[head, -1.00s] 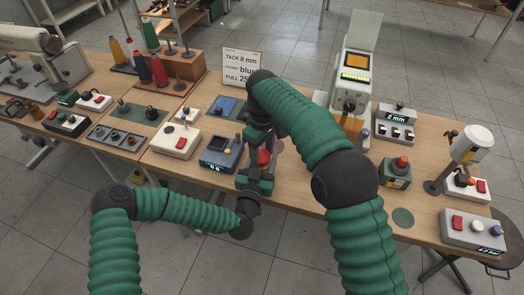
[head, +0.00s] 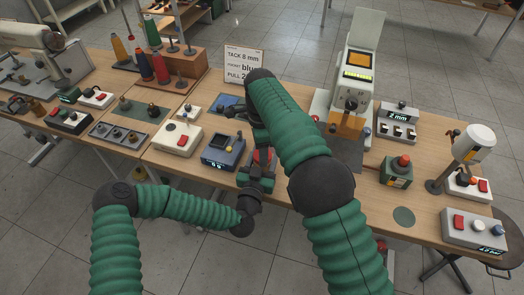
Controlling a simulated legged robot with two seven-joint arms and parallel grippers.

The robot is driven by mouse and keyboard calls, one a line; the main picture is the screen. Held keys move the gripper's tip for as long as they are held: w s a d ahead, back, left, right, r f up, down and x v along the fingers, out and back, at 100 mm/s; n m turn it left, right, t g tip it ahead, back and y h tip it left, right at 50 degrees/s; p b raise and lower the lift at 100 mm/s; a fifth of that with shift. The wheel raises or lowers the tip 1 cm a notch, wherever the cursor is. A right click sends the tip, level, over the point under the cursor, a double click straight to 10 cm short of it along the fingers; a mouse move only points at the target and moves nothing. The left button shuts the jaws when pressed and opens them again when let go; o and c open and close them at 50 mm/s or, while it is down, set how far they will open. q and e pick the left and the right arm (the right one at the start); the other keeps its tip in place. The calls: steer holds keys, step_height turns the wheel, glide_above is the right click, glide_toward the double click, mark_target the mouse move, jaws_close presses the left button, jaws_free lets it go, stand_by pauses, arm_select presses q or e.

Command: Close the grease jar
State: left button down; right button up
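A small red round piece (head: 263,156), which I take for part of the grease jar, shows at the front edge of the table. My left gripper (head: 257,176) comes up from below and has its fingers around this piece, seemingly shut on it. Most of the jar is hidden by the fingers, and I cannot make out whether a lid is on it. My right gripper (head: 248,116) is above and a little behind the left one, apart from the red piece. It is partly hidden by my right arm, and its finger opening is unclear.
A blue meter box (head: 222,152) and a white box with a red button (head: 177,138) stand left of the grippers. A tall white machine (head: 352,90) stands behind my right arm. A green box with an orange-red button (head: 397,170) is at the right. A sign (head: 243,65) stands at the back.

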arm_select(q)
steer(key=shift+s+d, duration=0.1)
steer(key=shift+d, duration=0.05)
arm_select(e)
steer(key=m, duration=0.6)
steer(key=shift+w+a+m, duration=0.1)
steer(key=shift+w+m, duration=0.1)
steer(key=shift+m, duration=0.1)
steer(key=m, duration=0.6)
steer(key=shift+w+m, duration=0.2)
steer(key=shift+m, duration=0.2)
arm_select(q)
steer(key=shift+s+d, duration=0.1)
arm_select(e)
steer(key=o, duration=1.3)
steer(key=shift+d, duration=0.2)
arm_select(q)
steer(key=shift+a, duration=0.2)
arm_select(e)
steer(key=shift+s+r, duration=0.1)
steer(key=shift+r, duration=2.2)
